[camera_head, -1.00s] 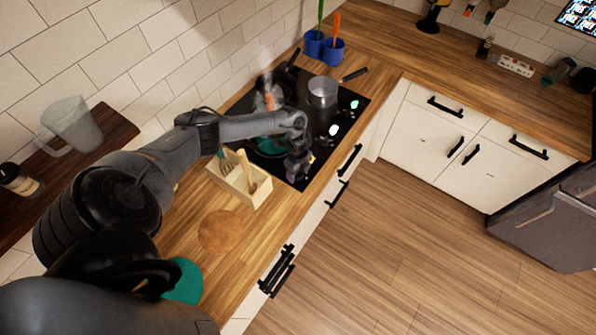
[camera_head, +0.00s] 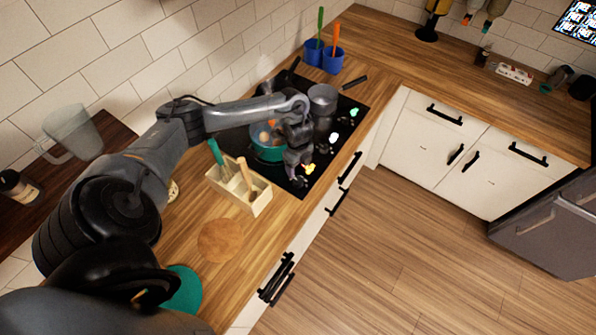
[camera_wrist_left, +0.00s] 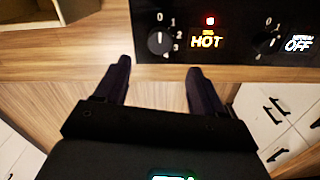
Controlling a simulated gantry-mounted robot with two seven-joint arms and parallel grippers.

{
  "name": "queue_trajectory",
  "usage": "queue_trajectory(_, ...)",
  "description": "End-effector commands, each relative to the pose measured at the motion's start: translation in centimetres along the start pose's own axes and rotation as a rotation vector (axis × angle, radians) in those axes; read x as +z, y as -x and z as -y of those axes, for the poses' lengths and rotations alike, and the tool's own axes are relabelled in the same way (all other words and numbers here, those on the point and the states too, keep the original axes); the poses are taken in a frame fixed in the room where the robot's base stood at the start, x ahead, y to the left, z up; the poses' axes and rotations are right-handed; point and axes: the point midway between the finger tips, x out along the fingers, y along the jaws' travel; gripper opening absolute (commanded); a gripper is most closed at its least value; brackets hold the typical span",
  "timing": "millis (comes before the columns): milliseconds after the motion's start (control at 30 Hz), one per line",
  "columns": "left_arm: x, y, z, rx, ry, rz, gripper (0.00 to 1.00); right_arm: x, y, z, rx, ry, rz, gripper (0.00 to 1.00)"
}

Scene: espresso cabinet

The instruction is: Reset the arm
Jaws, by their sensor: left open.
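My left gripper (camera_head: 300,180) hangs over the front edge of the black cooktop (camera_head: 335,148) in the head view, at the end of my left arm. In the left wrist view its two dark fingers (camera_wrist_left: 158,80) are spread apart, with nothing between them. Past the fingertips lie the wooden counter edge and the cooktop's panel, with a knob (camera_wrist_left: 159,43) and a lit display reading HOT (camera_wrist_left: 207,43). My right gripper is not in view.
A teal pan (camera_head: 268,153) with food and a metal pot (camera_head: 323,99) stand on the cooktop. A wooden utensil box (camera_head: 237,187) and a round wooden board (camera_head: 220,240) are on the near counter. Blue cups (camera_head: 322,54) stand behind. The floor at right is clear.

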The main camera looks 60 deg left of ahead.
Motion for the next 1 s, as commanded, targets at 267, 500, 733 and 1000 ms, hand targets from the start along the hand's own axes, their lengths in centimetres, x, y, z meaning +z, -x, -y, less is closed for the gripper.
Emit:
queue_trajectory(267, 0.1, 1.3, 0.0, 0.000, 0.001, 0.001, 0.69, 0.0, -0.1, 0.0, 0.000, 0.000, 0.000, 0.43)
queue_trajectory(500, 0.0, 1.3, 0.0, 0.000, 0.001, 0.001, 0.69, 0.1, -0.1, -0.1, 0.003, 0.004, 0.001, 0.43)
queue_trajectory(733, -0.8, 0.9, -0.1, -0.010, -0.012, -0.004, 0.69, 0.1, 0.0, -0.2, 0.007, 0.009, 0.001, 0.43)
queue_trajectory(1000, -11.6, -1.7, -1.5, -0.153, -0.099, -0.091, 0.69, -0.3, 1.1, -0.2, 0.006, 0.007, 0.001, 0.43)
